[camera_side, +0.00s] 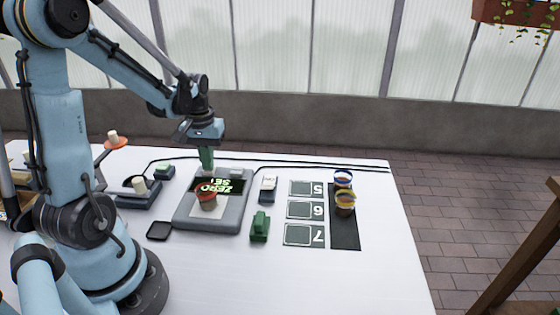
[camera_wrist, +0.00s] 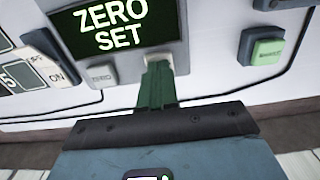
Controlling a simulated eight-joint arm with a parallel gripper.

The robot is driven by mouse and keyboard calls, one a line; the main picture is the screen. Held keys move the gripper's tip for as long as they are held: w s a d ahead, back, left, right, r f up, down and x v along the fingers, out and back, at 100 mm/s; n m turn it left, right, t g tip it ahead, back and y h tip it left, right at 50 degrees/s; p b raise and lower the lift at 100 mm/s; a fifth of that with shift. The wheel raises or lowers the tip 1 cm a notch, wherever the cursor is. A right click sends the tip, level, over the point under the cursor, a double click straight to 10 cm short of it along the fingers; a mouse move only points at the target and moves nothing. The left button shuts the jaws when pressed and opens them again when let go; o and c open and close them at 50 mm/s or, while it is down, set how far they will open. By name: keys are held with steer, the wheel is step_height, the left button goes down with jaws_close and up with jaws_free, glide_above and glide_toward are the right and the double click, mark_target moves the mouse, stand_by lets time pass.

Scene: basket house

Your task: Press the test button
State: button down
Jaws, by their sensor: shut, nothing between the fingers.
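The grey device (camera_side: 234,212) with a dark screen reading "ZERO SET" lies on the white table. The screen also shows in the wrist view (camera_wrist: 105,28). My gripper (camera_side: 207,167) is shut and points down at the device's edge by the screen. In the wrist view its green fingers (camera_wrist: 158,66) are together, with their tips over a pale button (camera_wrist: 158,57). The fingers cover most of this button, and I cannot read a label or tell whether they touch it. A grey button (camera_wrist: 101,75) that seems marked ZERO sits beside it.
A small cup (camera_side: 207,202) stands on the device. A green button box (camera_side: 163,171) and a switch box (camera_side: 268,188) flank it. A green block (camera_side: 259,228), numbered cards (camera_side: 304,209) and a dark strip (camera_side: 344,234) with two jars are to the right. Cables run behind.

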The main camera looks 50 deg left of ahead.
steer(key=shift+f, duration=0.2)
steer(key=shift+r, duration=1.1)
steer(key=shift+r, duration=0.1)
step_height(320, 180, up, 6)
steer(key=shift+f, duration=0.1)
stand_by(0.6)
steer(key=d+r+m+t, duration=0.2)
steer(key=d+m+t, duration=0.5)
steer(key=d, duration=1.2)
steer(key=shift+w+d+m, duration=0.25)
steer(key=shift+w+m, duration=0.1)
steer(key=shift+m, duration=0.65)
